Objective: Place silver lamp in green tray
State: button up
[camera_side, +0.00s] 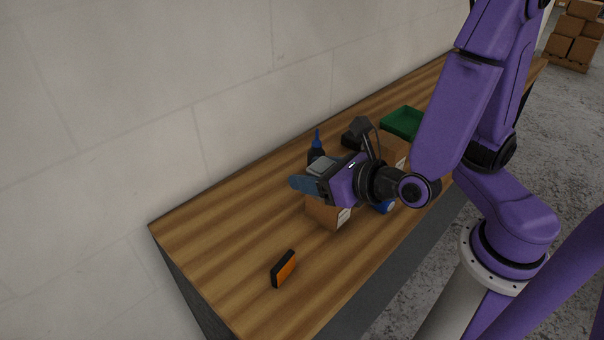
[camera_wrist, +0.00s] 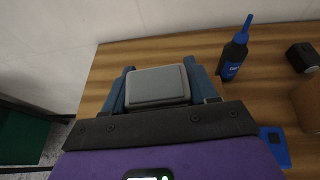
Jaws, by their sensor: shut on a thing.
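The silver lamp (camera_wrist: 157,86), a grey rounded block, sits between the two blue fingers of my gripper (camera_side: 304,183). It also shows in the side view (camera_side: 321,165) as a grey block at the fingers. My gripper is shut on it and holds it above the wooden bench, over a cardboard box in the side view. The green tray (camera_side: 403,136) stands on the bench farther back and to the right, apart from the gripper. My arm hides part of the area near the tray.
A cardboard box (camera_side: 328,213) is below the gripper; another box (camera_side: 394,147) stands before the tray. A black bottle with blue nozzle (camera_wrist: 234,56), a black object (camera_wrist: 302,57) and a blue object (camera_wrist: 274,146) are nearby. A wall runs behind.

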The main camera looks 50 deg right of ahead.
jog(key=shift+s+d+r, duration=0.1)
jog(key=shift+s+r, duration=0.1)
jog(key=shift+s, duration=0.1)
